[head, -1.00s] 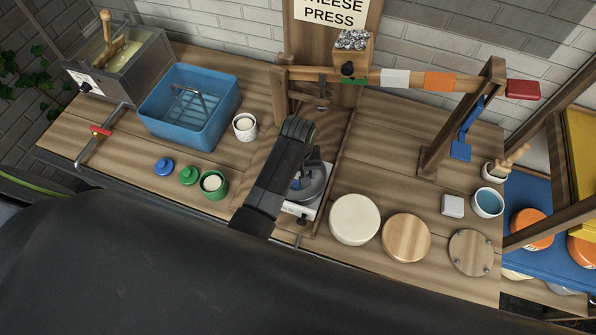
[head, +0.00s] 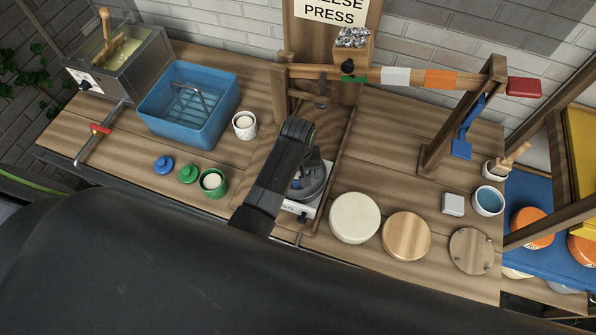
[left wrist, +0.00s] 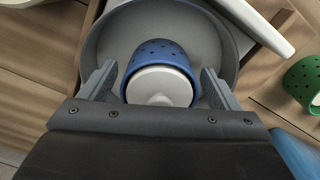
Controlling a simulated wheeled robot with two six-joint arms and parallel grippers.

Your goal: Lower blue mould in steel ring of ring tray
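The blue mould (left wrist: 157,58), a perforated cup with a white filling, shows in the left wrist view inside a round grey tray (left wrist: 106,40). My left gripper (left wrist: 158,78) has its two fingers apart, one on each side of the mould, with a narrow gap visible at both sides. In the head view my left gripper (head: 308,168) is over the grey tray (head: 316,190), which sits on a white base (head: 300,208). My arm hides most of the mould there. A steel ring cannot be made out. My right gripper is not in view.
A green mould (head: 213,183), a green lid (head: 189,174) and a blue lid (head: 163,165) stand left of the arm. A wooden press post (head: 282,95) rises behind it. A white disc (head: 354,218) and a wooden disc (head: 406,236) lie to the right.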

